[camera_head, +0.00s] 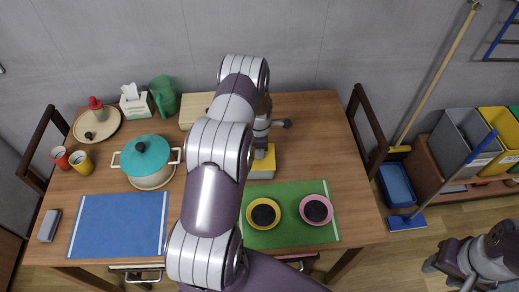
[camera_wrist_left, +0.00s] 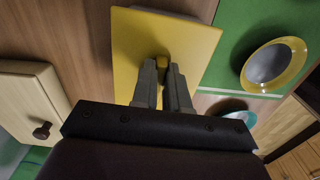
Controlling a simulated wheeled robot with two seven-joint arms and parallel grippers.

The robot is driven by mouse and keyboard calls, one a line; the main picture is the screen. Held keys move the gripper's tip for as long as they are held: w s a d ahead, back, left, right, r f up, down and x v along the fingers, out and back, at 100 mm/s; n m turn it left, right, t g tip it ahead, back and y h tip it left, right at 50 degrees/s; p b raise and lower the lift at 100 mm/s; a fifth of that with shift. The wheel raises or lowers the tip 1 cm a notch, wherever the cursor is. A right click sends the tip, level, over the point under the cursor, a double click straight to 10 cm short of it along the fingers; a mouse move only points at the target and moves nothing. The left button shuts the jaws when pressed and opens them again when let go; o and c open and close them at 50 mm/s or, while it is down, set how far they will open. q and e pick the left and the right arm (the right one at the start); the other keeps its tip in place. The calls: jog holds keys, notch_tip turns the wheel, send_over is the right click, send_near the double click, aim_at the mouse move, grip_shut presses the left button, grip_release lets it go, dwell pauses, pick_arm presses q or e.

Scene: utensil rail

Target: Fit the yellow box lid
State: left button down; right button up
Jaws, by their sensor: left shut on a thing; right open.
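The yellow lid (camera_head: 264,162) is near the middle of the table, at the back edge of the green mat. In the left wrist view the yellow lid (camera_wrist_left: 195,50) is a flat panel with a small yellow knob (camera_wrist_left: 161,62). My left gripper (camera_wrist_left: 163,75) is shut on this knob; its fingers also show above the lid in the head view (camera_head: 261,150). A paler box side (camera_head: 261,176) shows just under the lid's front edge. I cannot tell whether the lid touches the box. My right gripper (camera_head: 440,267) is open and empty, off the table at the lower right.
Two bowls, yellow (camera_head: 263,213) and pink (camera_head: 316,209), stand on the green mat (camera_head: 290,237). A teal-lidded pot (camera_head: 146,158), a green jug (camera_head: 164,97) and a cream box (camera_head: 193,110) stand to the left. The table's right part is clear.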

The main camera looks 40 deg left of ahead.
pick_arm(q)
jog(key=shift+f, duration=0.15)
jog(key=c, duration=1.1)
grip_release()
jog(key=shift+o, duration=0.2)
notch_tip(320, 180, up, 13)
jog(key=b, duration=0.2)
jog(key=shift+f, duration=0.15)
